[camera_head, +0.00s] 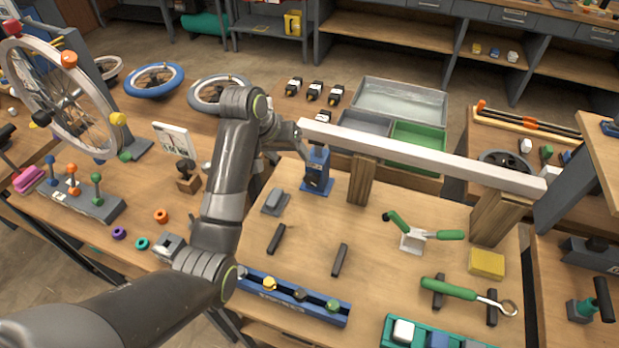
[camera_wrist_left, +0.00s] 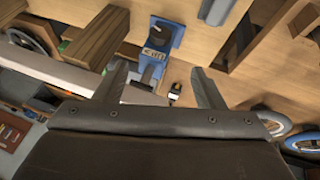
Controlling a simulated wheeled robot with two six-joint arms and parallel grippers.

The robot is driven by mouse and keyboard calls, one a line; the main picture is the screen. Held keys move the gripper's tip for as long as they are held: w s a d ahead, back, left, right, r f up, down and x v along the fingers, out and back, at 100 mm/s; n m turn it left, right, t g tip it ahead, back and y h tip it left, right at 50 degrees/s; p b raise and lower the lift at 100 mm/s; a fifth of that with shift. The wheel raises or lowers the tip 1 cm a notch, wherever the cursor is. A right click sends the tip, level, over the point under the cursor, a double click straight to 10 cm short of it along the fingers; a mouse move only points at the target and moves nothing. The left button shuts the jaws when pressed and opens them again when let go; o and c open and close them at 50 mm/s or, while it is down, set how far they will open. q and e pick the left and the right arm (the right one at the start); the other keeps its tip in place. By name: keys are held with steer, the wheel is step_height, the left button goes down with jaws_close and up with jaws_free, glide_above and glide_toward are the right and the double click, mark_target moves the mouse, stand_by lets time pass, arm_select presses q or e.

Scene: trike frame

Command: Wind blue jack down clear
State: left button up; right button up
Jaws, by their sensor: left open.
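The blue jack (camera_head: 317,172) stands on the wooden bench near the left end of a pale metal beam (camera_head: 420,150). I cannot tell whether its top touches the beam. In the left wrist view the jack (camera_wrist_left: 162,38) is beyond the fingertips, with its blue base and a dark part on it. My left gripper (camera_head: 298,138) is at the jack's upper left, partly hidden by my arm. In the left wrist view the open fingers (camera_wrist_left: 163,82) have a gap between them, with part of the jack and beam showing there. My right gripper is not in view.
The beam lies over two wooden blocks (camera_head: 361,182). Grey and green bins (camera_head: 418,142) stand behind it. A spoked wheel (camera_head: 62,95) stands at the left.

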mark_target(309, 179)
arm_select(q)
steer(key=x, duration=1.4)
steer(key=shift+d+f+p, duration=0.1)
steer(key=shift+f+p, duration=0.15)
steer(key=shift+p, duration=0.1)
steer(key=shift+x, duration=0.9)
steer(key=c, duration=1)
steer(key=shift+h, duration=0.3)
